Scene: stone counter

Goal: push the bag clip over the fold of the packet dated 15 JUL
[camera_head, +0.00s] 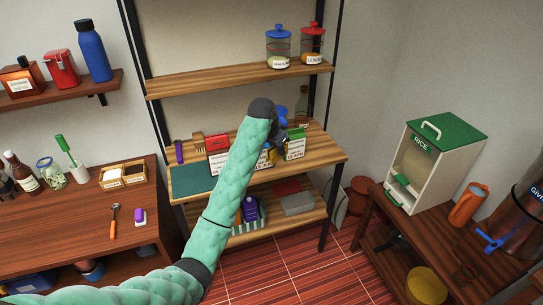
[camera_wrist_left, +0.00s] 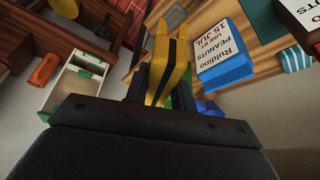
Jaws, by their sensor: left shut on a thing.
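My left gripper (camera_head: 281,134) is at the middle shelf, mostly hidden behind my own forearm. In the left wrist view, its dark fingers (camera_wrist_left: 162,92) are shut on a yellow clip with a black middle (camera_wrist_left: 161,70), whose prongs point away from the wrist. The packet dated 15 JUL (camera_wrist_left: 222,58) is blue with a white label reading peanuts, and appears upside down right of the clip. Its blue top end faces the camera; clip and packet look apart. My forearm hides much of it in the head view. My right gripper is not in view.
Red-and-white packets (camera_head: 217,143) stand left of my forearm, and a green-and-white one (camera_head: 295,146) right. A teal mat (camera_head: 192,178) covers the shelf's left end. Jars (camera_head: 278,48) stand on the shelf above. A rice dispenser (camera_head: 432,160) is on the right table.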

